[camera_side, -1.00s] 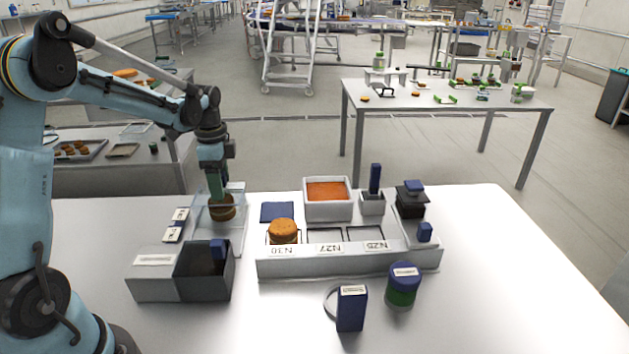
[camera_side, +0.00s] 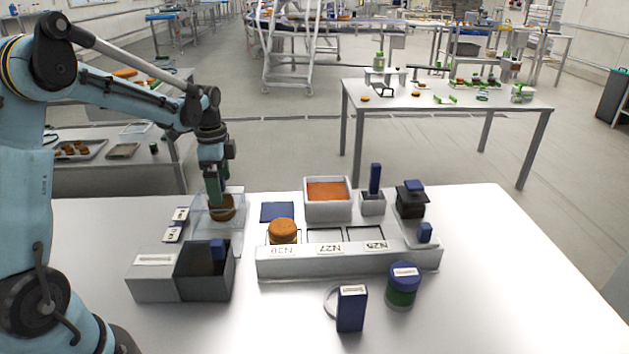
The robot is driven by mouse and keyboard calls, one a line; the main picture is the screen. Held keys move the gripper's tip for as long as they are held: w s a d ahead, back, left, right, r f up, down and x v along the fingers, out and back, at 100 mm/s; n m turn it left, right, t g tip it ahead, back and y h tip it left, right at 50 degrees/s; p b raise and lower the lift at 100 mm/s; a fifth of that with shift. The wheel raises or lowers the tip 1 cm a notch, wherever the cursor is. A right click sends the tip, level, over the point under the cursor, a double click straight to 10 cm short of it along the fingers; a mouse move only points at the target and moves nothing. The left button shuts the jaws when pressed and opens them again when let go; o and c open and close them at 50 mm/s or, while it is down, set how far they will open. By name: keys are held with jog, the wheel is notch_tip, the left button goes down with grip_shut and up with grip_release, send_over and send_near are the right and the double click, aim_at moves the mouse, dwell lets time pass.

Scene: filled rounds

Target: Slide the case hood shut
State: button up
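A clear case hood (camera_side: 235,203) stands on a pale base at the left of the table. A brown filled round (camera_side: 222,211) shows through its clear walls. My gripper (camera_side: 214,203) points down at the hood, with its green fingers in front of or above the round. Whether the fingers touch the hood or the round is unclear. The finger gap is too small to read. The hood's exact edges are hard to make out.
A grey box (camera_side: 150,282) with a dark open section stands in front of the case. A white rack (camera_side: 345,264) holds another round (camera_side: 282,231). Behind it is an orange-filled tub (camera_side: 327,211). A blue-lidded jar (camera_side: 403,288) and blue box (camera_side: 351,309) stand in front.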

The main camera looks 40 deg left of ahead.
jog(key=shift+w+a+f, duration=0.1)
jog(key=shift+f, duration=0.2)
jog(key=shift+r, duration=3.6)
jog(key=shift+d, duration=0.2)
jog(key=s+d+n+t, duration=0.3)
jog(key=s+d+n, duration=0.1)
jog(key=d, duration=0.5)
jog(key=s+d+n+t, duration=0.4)
jog(key=s+d+n, duration=0.1)
jog(key=d, duration=0.5)
jog(key=shift+s+r, duration=0.3)
jog(key=shift+s, duration=0.3)
jog(key=shift+a, duration=0.1)
